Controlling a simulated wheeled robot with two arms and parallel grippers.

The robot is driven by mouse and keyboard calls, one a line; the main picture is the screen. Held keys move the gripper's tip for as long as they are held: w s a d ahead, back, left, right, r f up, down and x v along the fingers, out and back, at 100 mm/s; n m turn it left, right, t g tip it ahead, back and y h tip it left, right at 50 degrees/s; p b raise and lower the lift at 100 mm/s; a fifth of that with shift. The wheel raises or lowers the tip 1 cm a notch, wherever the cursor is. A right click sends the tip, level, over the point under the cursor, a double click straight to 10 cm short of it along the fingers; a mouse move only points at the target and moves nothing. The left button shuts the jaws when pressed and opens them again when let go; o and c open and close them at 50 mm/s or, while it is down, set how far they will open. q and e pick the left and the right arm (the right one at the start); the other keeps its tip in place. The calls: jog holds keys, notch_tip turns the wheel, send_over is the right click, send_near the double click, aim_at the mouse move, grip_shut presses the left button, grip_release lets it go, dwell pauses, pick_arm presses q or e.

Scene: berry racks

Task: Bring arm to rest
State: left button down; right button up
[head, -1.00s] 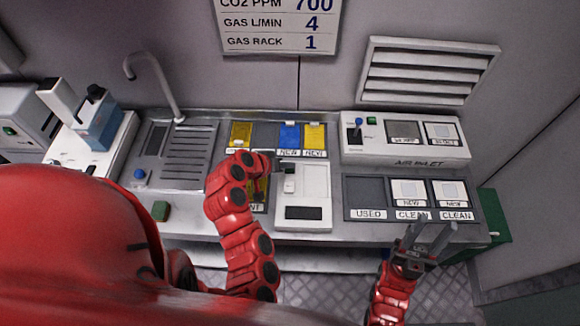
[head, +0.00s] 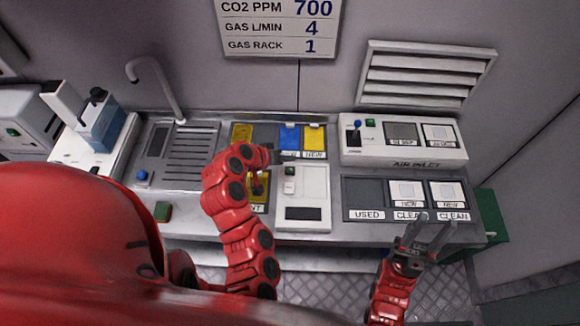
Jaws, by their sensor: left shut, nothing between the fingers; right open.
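My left arm is the red, bent one in the middle of the head view. Its gripper (head: 287,157) is a small dark shape at the back of the counter, in front of the blue and yellow packs and just above the white device. It is shut with nothing held; the wrist hides part of it. My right gripper (head: 433,226) is at the lower right, in front of the counter's front edge by the CLEAN slots. Its two grey fingers are spread apart and empty, pointing toward the counter.
A white device (head: 304,196) stands below the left gripper. A blue pack (head: 290,136) and a yellow pack (head: 314,138) lie behind it. The AIR INLET box (head: 440,151) stands at the back right. A tray with USED and CLEAN slots (head: 366,194) lies before it. A green bin (head: 491,215) is at the right.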

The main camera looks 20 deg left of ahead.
pick_arm(q)
jog(key=shift+r, duration=0.8)
